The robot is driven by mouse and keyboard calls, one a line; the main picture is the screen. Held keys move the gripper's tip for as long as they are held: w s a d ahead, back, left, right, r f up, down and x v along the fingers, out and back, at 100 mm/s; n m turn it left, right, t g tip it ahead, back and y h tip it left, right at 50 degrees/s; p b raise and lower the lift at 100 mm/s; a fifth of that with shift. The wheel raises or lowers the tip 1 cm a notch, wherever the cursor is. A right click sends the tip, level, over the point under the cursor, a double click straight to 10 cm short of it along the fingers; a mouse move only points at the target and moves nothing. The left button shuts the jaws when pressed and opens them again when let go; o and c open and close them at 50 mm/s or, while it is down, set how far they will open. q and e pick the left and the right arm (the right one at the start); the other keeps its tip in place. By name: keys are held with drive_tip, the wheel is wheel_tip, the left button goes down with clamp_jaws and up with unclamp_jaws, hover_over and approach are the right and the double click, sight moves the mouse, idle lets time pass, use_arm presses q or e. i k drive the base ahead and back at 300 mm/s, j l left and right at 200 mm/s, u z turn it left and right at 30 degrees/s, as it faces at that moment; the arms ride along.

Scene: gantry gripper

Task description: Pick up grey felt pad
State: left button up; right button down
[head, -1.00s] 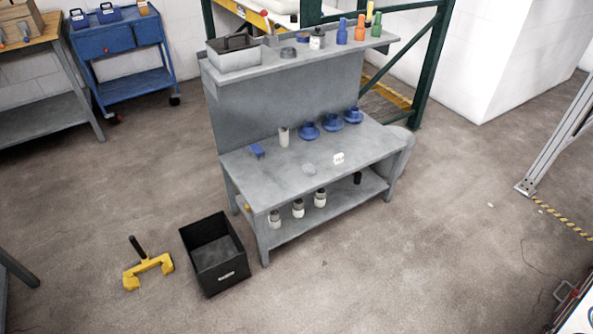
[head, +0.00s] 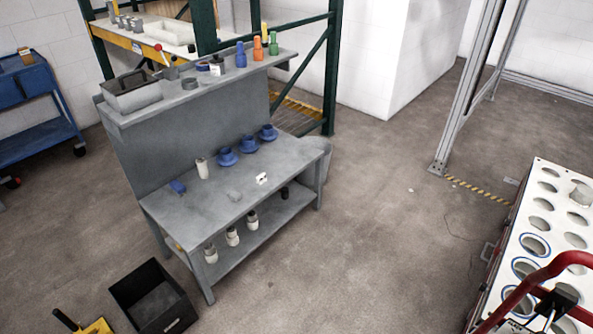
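A small grey, flattish piece (head: 235,196) lies on the grey workbench top (head: 205,215) and looks like the grey felt pad. It is between a small blue item (head: 177,187) on its left and a small white item (head: 262,178) on its right, apart from both. It is small in the head view, so its texture cannot be made out. Neither of my grippers shows in the head view.
Several blue round parts (head: 248,145) and a white cylinder (head: 202,168) stand behind on the bench. A black open bin (head: 152,296) is on the floor at front left. A white-topped cart with holes (head: 549,206) is at right. Floor between bench and cart is clear.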

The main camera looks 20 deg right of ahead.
sight(235, 195)
drive_tip(key=z, duration=2.35)
drive_tip(key=u, duration=2.35)
drive_tip(key=i+l+u, duration=0.3)
drive_tip(key=i, duration=0.2)
